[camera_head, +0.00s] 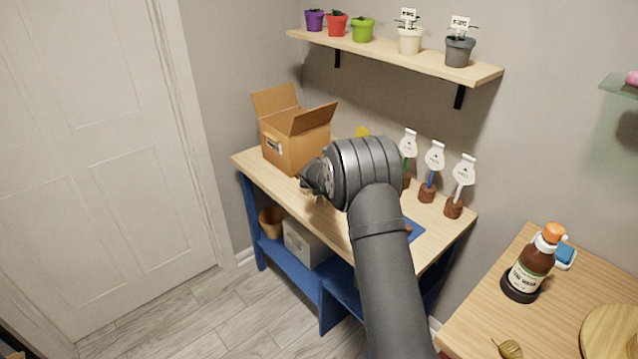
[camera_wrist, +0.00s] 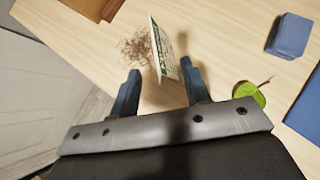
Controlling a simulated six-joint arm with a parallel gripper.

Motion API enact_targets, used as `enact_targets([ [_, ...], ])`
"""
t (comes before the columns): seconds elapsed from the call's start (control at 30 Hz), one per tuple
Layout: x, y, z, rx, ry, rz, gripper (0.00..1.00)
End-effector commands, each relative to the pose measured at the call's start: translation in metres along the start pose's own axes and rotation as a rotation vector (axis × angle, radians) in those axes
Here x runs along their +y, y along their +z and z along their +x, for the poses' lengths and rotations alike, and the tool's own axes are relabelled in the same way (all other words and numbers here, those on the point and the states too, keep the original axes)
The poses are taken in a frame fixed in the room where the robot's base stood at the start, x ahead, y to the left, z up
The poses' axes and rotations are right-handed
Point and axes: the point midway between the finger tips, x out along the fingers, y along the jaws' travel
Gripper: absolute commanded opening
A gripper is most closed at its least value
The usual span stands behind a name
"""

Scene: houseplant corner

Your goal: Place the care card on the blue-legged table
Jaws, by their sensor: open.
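The care card (camera_wrist: 166,48) is a thin white card with green print, seen in the wrist view above the light wooden tabletop. It appears edge-up and lies between and just beyond my fingertips, closer to the right finger; I cannot tell whether it touches that finger. My gripper (camera_wrist: 160,68) is open. In the head view my gripper (camera_head: 311,178) is over the left part of the blue-legged table (camera_head: 247,159), in front of the cardboard box (camera_head: 283,147). My arm covers much of the tabletop there, and the card cannot be made out.
Dry brown strands (camera_wrist: 138,48), a blue block (camera_wrist: 289,36), a green leaf (camera_wrist: 250,93) and a blue mat (camera_wrist: 306,108) lie on the tabletop. Several tagged stakes, including a white one (camera_head: 463,178), stand along its back right. A shelf (camera_head: 395,54) with small pots hangs above.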

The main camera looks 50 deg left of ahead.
Motion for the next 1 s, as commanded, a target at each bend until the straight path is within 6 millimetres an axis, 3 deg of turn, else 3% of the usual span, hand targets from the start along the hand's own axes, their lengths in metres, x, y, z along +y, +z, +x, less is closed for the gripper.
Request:
enact_targets([
  [0.2,0.001,0.001,-0.035,-0.001,0.001,0.0,0.43],
  [0.4,0.0,0.0,-0.05,0.0,0.0,0.0,0.43],
  [1.0,0.0,0.0,-0.053,0.0,0.0,0.0,0.43],
])
